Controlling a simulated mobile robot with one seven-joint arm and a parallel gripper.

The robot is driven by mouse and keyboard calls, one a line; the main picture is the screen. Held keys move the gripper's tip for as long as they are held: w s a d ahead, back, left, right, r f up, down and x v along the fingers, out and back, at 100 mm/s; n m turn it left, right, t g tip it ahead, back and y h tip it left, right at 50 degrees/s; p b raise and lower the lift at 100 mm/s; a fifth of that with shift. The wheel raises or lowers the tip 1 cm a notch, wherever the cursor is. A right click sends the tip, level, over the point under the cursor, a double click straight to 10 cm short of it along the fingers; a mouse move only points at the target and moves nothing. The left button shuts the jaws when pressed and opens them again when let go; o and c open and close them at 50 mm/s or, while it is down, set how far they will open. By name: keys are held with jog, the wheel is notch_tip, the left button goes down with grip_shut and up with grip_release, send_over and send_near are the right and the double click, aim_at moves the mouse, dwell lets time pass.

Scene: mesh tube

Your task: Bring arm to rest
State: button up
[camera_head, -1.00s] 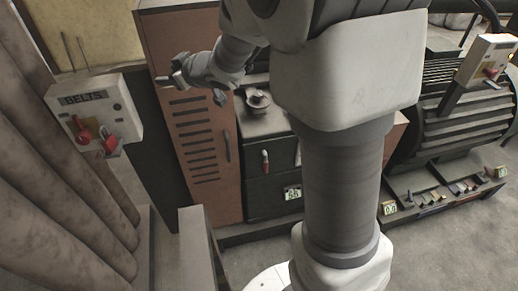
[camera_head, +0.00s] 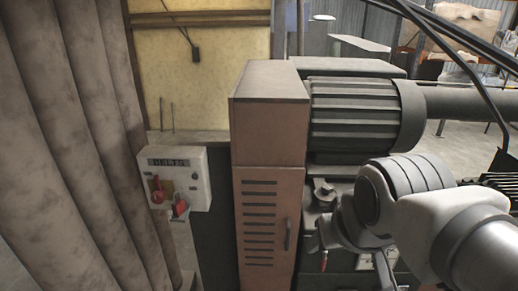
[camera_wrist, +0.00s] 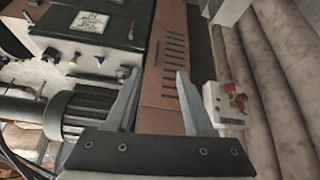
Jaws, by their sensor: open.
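My gripper shows in the wrist view (camera_wrist: 157,100) with its two grey fingers spread apart and nothing between them. Beyond the fingers is the reddish-brown cabinet with dark vent slots (camera_wrist: 170,75). In the head view my arm reaches in from the right edge and bends near the lower middle. The gripper end (camera_head: 318,235) shows small there, in front of the machine beside the cabinet (camera_head: 270,130); its fingers are hard to make out in that view.
A white BELTS control box (camera_head: 180,178) with red switches stands left of the cabinet. Thick padded columns (camera_head: 75,150) fill the left side. A ribbed dark motor (camera_head: 355,115) lies right of the cabinet. Open floor shows at the far right.

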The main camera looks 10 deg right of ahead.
jog(key=shift+s+a+f+g, duration=0.15)
jog(key=shift+s+a, duration=0.1)
jog(key=shift+s, duration=0.4)
jog(key=shift+s+a+f+g, duration=0.15)
jog(key=shift+s+a, duration=0.05)
jog(key=shift+s, duration=0.4)
jog(key=shift+c, duration=0.2)
